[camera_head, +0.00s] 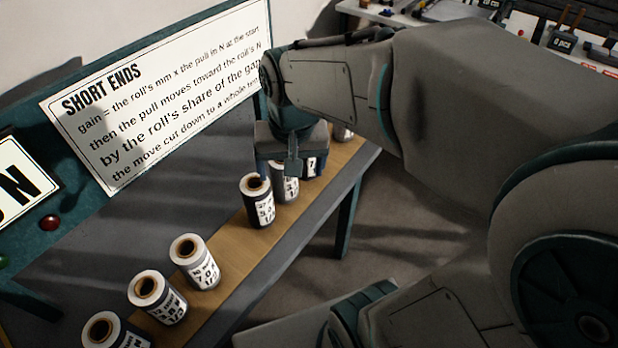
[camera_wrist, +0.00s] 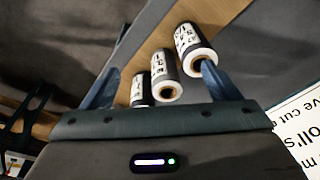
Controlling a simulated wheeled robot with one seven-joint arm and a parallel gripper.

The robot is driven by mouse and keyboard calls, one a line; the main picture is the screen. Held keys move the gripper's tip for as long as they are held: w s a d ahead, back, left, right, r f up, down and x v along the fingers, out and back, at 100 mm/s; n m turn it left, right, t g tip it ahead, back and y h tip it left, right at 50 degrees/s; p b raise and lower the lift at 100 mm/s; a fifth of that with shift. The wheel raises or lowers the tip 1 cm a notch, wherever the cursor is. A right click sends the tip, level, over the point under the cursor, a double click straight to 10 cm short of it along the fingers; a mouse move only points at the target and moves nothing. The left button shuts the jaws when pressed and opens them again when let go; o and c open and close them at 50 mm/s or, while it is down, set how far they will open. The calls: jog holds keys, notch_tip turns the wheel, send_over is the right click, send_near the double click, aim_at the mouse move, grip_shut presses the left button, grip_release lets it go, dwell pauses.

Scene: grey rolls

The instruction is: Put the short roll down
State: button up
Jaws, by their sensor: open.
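Several dark rolls with white labels and brown cores stand upright in a row on a narrow wooden shelf (camera_head: 290,222). My gripper (camera_head: 292,168) is above the row's farther part and hides some of it. One roll (camera_head: 257,200) stands just in front of the gripper, with another roll (camera_head: 286,187) partly behind it. In the wrist view my gripper (camera_wrist: 160,68) is open, its blue fingers wide apart. Three rolls show there: a right roll (camera_wrist: 189,38), a middle roll (camera_wrist: 163,72) and a left roll (camera_wrist: 141,88). The right finger overlaps the right roll's end; contact is unclear. I cannot tell which roll is short.
Three nearer rolls, one of them here (camera_head: 195,262), stand lower left on the shelf, with a bare gap before the gripper's group. A "SHORT ENDS" sign (camera_head: 160,95) rises behind the shelf. A red button (camera_head: 49,222) is at left. A tool bench is at the back right.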

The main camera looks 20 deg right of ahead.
jog(key=s+d+n+t, duration=0.1)
jog(key=s+d+n, duration=0.1)
jog(key=s, duration=0.4)
jog(key=shift+d+f, duration=0.45)
